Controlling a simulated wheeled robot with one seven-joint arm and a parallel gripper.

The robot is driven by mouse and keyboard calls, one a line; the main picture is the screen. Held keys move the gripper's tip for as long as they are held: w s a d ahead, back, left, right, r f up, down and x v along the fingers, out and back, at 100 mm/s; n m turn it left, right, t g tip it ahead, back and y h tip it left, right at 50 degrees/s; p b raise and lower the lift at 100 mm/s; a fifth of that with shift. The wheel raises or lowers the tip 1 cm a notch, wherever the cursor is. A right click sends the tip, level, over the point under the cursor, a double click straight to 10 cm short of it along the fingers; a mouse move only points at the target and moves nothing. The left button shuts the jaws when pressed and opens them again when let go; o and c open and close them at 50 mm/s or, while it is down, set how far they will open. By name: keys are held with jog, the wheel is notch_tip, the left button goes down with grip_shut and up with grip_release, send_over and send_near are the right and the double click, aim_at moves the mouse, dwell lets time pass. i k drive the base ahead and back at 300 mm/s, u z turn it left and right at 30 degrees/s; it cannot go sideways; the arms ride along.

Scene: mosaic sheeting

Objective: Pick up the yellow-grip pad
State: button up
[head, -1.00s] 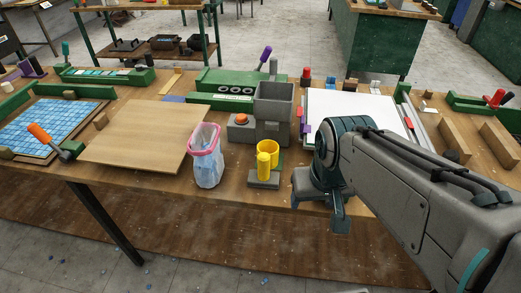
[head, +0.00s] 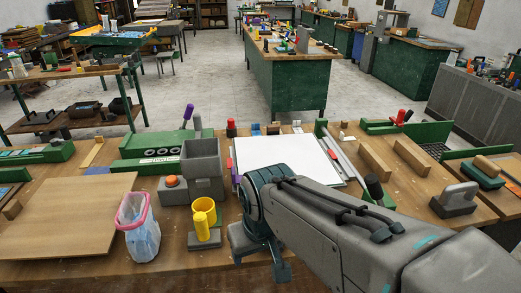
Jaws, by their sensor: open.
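The yellow-grip pad (head: 202,228) stands near the table's front edge in the head view, a grey block base with an upright yellow grip. A yellow cup-like cylinder (head: 206,205) is right behind the grip and partly overlaps it in the picture. My gripper (head: 262,262) hangs at the end of my arm, just right of the pad and apart from it in the picture. It is open, with nothing seen in it; my wrist hides part of it.
A clear bin with a pink rim (head: 139,228) stands left of the pad. A grey hopper (head: 203,170) and an orange-button box (head: 172,190) stand behind it. A white sheet (head: 270,151) lies behind my arm. A grey-handled block (head: 455,199) and a green pad (head: 484,176) are at right.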

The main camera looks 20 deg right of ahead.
aim_at(204, 238)
jog(key=z, duration=3.65)
jog(key=k, duration=1.1)
jog(key=u, duration=1.5)
